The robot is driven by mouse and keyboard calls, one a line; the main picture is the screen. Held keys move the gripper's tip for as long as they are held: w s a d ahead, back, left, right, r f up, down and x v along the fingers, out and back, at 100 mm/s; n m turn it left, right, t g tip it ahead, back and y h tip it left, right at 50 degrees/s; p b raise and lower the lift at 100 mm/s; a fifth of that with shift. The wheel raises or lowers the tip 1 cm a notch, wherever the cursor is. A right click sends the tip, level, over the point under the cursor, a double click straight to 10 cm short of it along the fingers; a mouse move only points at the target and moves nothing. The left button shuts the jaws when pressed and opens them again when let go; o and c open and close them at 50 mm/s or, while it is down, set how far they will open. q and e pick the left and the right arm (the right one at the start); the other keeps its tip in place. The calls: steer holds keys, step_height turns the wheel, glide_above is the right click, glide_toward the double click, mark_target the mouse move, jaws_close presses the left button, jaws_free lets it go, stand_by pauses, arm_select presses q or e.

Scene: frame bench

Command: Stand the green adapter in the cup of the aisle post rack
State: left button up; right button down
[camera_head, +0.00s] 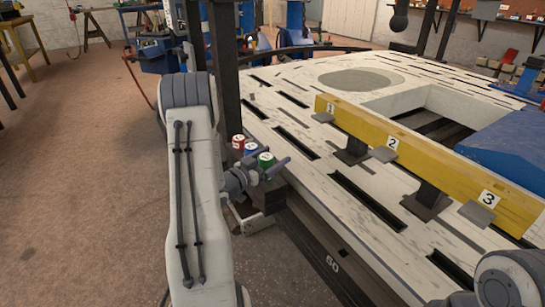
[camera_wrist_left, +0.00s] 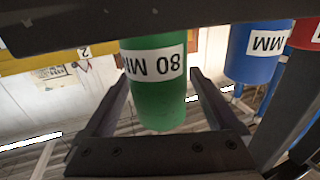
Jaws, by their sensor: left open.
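The green adapter (camera_head: 265,159) is an upright cylinder with a white label, beside the dark post at the bench's left edge. In the left wrist view the green adapter (camera_wrist_left: 158,95) shows its "80 MM" label, upside down in the picture. My left gripper (camera_head: 270,165) is open, its two fingers on either side of the green adapter; I cannot tell whether they touch it. A blue cylinder (camera_head: 250,150) and a red cylinder (camera_head: 238,142) stand close beside it. I cannot make out an empty cup of the aisle post rack. My right gripper is not in view.
A yellow beam (camera_head: 420,160) numbered 1, 2 and 3 stands on dark supports across the slotted white bench (camera_head: 310,170). A dark post (camera_head: 228,80) rises beside the cylinders. A blue block (camera_head: 505,150) lies at right. The brown floor at left is open.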

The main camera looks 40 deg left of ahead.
mark_target(260, 163)
arm_select(q)
steer(key=s+p, duration=0.1)
steer(key=s, duration=0.2)
steer(key=s+p, duration=0.1)
steer(key=s, duration=0.2)
steer(key=s+a+p, duration=0.1)
steer(key=s, duration=0.2)
steer(key=shift+s, duration=0.7)
